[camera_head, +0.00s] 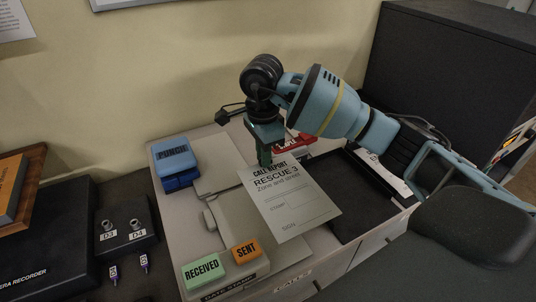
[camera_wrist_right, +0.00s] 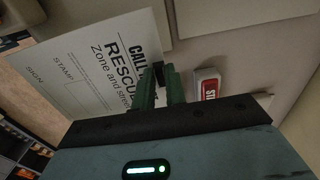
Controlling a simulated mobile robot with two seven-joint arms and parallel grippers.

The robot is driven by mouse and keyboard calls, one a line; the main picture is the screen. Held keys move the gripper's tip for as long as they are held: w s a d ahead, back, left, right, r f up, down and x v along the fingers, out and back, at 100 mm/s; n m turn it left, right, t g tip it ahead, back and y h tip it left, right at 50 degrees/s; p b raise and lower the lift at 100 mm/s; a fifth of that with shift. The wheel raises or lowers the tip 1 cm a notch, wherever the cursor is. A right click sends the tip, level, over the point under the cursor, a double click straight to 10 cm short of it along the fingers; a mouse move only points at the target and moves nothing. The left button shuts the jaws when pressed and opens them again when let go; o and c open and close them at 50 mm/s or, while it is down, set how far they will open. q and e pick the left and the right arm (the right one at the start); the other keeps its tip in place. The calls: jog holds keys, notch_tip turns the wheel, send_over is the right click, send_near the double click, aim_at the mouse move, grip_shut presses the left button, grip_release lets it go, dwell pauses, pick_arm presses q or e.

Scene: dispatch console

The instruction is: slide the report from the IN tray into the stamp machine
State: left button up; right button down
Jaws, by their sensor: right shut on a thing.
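The report (camera_head: 292,207) is a white sheet headed "CALL REPORT RESCUE 3". My right gripper (camera_head: 264,158) is shut on its top edge. The sheet hangs tilted above the console, between the tray and the stamp machine. The wrist view shows the report (camera_wrist_right: 95,65) between the green fingers (camera_wrist_right: 160,85). The dark tray (camera_head: 352,222) right of the report looks empty; its label is mostly hidden by my arm. The stamp machine (camera_head: 237,288), marked "DATE STAMP", is at the front, with a green RECEIVED key (camera_head: 203,271) and an orange SENT key (camera_head: 246,251). My left gripper is not in view.
A blue PUNCH block (camera_head: 174,160) stands at the back left. A red-and-white block (camera_head: 290,144) is behind the report, and also shows in the wrist view (camera_wrist_right: 208,87). A black recorder (camera_head: 50,240) and switch box (camera_head: 128,222) are at left.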

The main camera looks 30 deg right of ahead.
aim_at(262, 170)
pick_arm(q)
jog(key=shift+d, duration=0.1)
pick_arm(e)
jog(key=shift+f, duration=0.15)
